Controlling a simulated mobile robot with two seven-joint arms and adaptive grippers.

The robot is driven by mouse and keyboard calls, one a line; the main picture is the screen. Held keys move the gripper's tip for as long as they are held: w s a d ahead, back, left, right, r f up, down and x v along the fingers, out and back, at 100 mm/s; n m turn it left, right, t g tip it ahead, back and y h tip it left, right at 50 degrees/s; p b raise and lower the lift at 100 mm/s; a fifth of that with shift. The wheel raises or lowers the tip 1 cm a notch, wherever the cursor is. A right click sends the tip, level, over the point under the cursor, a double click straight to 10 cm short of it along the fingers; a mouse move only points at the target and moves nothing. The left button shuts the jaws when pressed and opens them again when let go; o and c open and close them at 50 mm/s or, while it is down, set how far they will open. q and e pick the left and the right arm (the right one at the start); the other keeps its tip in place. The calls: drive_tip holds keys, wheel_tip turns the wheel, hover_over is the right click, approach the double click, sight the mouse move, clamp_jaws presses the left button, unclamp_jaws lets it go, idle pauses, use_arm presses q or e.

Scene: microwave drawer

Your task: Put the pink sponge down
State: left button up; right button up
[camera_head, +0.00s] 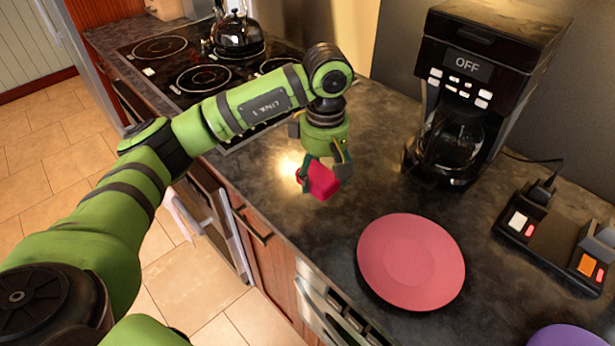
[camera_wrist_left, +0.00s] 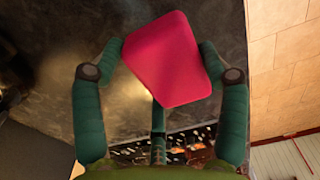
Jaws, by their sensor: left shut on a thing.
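The pink sponge (camera_head: 323,182) is a small red-pink block held in the fingers of my left gripper (camera_head: 325,168). It hangs tilted over the dark countertop, between the stove and the pink plate; its exact height is hard to tell. In the left wrist view the sponge (camera_wrist_left: 166,60) sits between the two green fingertips of my left gripper (camera_wrist_left: 168,62), which touch its opposite sides. My right gripper is not in view.
A pink plate (camera_head: 411,262) lies on the dark countertop (camera_head: 300,225). A black coffee maker (camera_head: 475,90) stands at the back. A black stove (camera_head: 190,62) with a kettle (camera_head: 237,35) is at upper left. A power strip (camera_head: 555,240) is at right, a purple item (camera_head: 567,337) below it.

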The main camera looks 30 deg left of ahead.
sight(311, 170)
use_arm(q)
drive_tip(key=a, duration=0.1)
drive_tip(key=a+f, duration=0.1)
drive_tip(key=w+a, duration=0.1)
drive_tip(key=shift+f+p, duration=0.35)
drive_tip(key=shift+p, duration=0.05)
drive_tip(key=shift+w+a+f, duration=0.1)
drive_tip(key=shift+a+f, duration=0.25)
drive_tip(key=shift+f, duration=0.15)
wheel_tip(311, 170, down, 3)
drive_tip(key=shift+f+p, duration=0.1)
drive_tip(key=shift+p, duration=0.85)
drive_tip(key=shift+f, duration=0.5)
drive_tip(key=o, duration=0.9)
drive_tip(key=shift+o, duration=0.5)
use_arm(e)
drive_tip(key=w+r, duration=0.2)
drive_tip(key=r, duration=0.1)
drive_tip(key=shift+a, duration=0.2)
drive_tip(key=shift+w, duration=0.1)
